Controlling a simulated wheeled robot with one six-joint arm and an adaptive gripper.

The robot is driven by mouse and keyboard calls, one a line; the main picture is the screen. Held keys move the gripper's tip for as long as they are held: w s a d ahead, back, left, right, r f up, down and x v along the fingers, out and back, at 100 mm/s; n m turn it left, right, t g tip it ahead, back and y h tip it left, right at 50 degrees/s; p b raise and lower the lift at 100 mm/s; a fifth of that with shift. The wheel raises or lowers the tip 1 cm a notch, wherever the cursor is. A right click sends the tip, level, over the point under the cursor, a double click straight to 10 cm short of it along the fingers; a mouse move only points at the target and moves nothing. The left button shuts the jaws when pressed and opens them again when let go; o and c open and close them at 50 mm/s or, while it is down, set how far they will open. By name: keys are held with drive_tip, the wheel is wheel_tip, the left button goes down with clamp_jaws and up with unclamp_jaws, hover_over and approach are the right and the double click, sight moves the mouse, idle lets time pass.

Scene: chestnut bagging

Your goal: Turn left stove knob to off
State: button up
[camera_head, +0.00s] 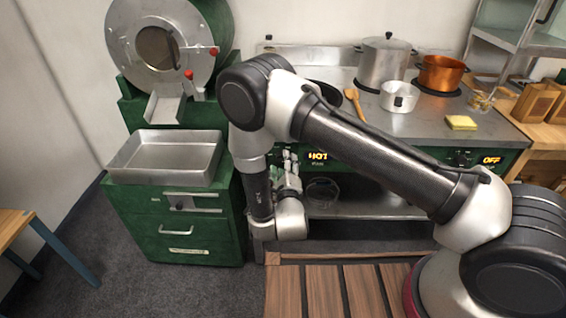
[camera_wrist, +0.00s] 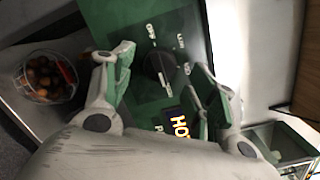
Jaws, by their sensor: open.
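The left stove knob (camera_wrist: 160,72) is a round black dial on the green stove panel (camera_wrist: 108,22) in the wrist view. White markings ring it, and an orange-lit display reading "HOT" (camera_wrist: 180,125) sits beside it. My gripper (camera_wrist: 165,72) is open, with one finger on each side of the knob; I cannot tell whether either touches it. In the head view my gripper (camera_head: 288,165) is in front of the stove panel, left of the "HOT" display (camera_head: 318,156), and it hides the left knob. The right display (camera_head: 491,160) reads "OFF", with a dark right knob (camera_head: 461,158) beside it.
On the stove stand a tall pot (camera_head: 384,62), a small pot (camera_head: 399,96), a copper pot (camera_head: 441,72) and a yellow sponge (camera_head: 461,122). A metal tray (camera_head: 166,155) tops the green cabinet at left.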

drive_tip(key=shift+w+a, duration=0.1)
drive_tip(key=shift+w, duration=0.9)
drive_tip(key=c, duration=1)
